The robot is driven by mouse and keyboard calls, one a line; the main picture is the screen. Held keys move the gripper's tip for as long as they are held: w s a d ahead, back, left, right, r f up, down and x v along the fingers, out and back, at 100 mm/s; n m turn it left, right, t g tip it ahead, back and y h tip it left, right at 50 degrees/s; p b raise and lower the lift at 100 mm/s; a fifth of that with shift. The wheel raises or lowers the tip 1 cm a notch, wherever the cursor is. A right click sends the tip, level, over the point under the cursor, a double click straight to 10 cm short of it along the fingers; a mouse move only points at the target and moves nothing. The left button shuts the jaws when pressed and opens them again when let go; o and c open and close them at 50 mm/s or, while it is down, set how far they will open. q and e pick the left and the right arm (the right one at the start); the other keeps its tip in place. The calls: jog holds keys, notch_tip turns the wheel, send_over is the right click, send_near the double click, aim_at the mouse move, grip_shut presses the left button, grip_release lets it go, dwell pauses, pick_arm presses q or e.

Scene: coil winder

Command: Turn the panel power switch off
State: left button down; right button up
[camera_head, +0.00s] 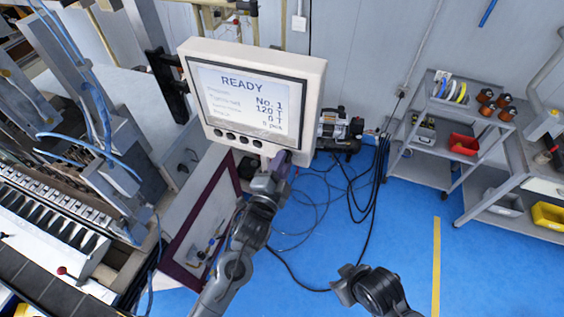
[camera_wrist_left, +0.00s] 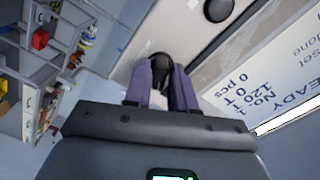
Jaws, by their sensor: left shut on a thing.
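The control panel (camera_head: 312,75) is a pale box on a stand, its screen (camera_head: 250,100) lit and reading "READY". My left gripper (camera_head: 281,160) is at the panel's lower right corner and covers the power switch in the head view. In the left wrist view, a black knob (camera_wrist_left: 160,66), which looks like the power switch, sits on the pale panel face. The purple fingers of my left gripper (camera_wrist_left: 162,76) are on either side of it, shut on it. My right gripper (camera_head: 348,284) hangs low over the blue floor, far from the panel; its jaws are not clear.
Several dark round buttons (camera_head: 230,136) line the panel's lower edge. The winding machine (camera_head: 60,210) fills the left side. A grey shelf cart (camera_head: 425,140) with spools and bins stands at the right. Black cables (camera_head: 372,185) lie on the floor, which is otherwise open at the centre right.

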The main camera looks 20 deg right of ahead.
pick_arm(q)
jog(key=shift+n+p, duration=1.55)
jog(key=shift+n, duration=4.75)
jog(key=c, duration=1.1)
grip_release()
jog(key=shift+c, duration=0.2)
jog(key=b+v, duration=0.2)
jog(key=v, duration=0.9)
